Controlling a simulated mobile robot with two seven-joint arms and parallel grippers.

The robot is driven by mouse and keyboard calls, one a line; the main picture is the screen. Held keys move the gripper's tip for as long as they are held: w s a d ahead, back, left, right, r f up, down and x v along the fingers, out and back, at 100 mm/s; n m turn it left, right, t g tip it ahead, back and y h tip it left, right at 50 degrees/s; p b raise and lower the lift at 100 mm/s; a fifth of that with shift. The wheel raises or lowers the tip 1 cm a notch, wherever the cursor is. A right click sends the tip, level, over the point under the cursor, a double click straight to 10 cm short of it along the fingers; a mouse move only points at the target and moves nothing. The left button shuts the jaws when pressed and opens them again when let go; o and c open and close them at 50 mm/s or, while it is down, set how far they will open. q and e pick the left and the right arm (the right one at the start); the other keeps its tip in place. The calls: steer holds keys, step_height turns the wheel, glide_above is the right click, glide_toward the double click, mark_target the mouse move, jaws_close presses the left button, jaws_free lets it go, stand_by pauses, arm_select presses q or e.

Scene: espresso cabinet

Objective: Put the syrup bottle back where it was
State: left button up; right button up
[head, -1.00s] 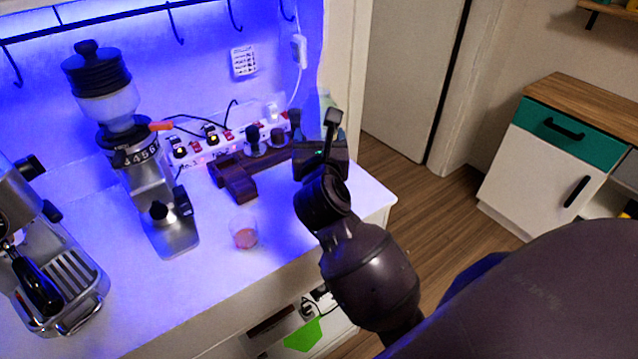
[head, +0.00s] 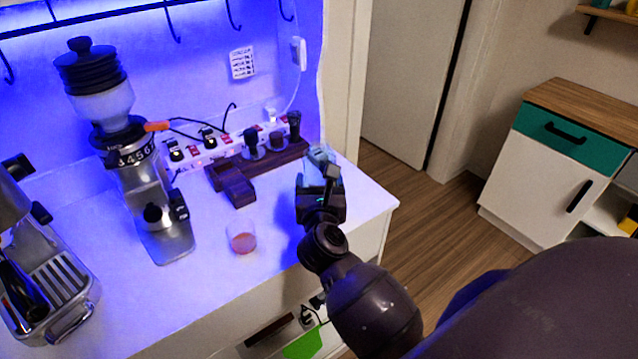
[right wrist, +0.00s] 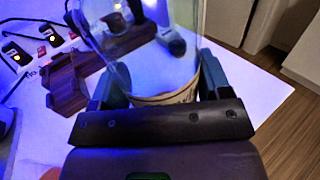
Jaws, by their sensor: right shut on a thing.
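The syrup bottle (head: 322,154) is clear, with a pale band low on it. In the head view only its upper part shows behind my right gripper (head: 320,186), near the right end of the white counter. The right wrist view shows the clear bottle (right wrist: 165,60) between the two fingers of my right gripper (right wrist: 155,90), which is shut on it. The bottle's base is hidden, so I cannot tell whether it touches the counter. My left gripper is not in view.
A small glass with reddish liquid (head: 241,237) stands left of my right gripper. A dark wooden tool stand (head: 235,186) lies behind it, near a power strip (head: 190,160). The grinder (head: 160,225) and espresso machine (head: 45,290) are further left. The counter's right edge is close.

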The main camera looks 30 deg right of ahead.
steer(key=shift+r, duration=0.1)
steer(key=shift+f, duration=0.25)
steer(key=o, duration=1.1)
steer(key=shift+r, duration=0.2)
steer(key=shift+s+a, duration=0.15)
steer(key=shift+s, duration=0.05)
steer(key=shift+b+v, duration=0.8)
steer(key=shift+v, duration=4.95)
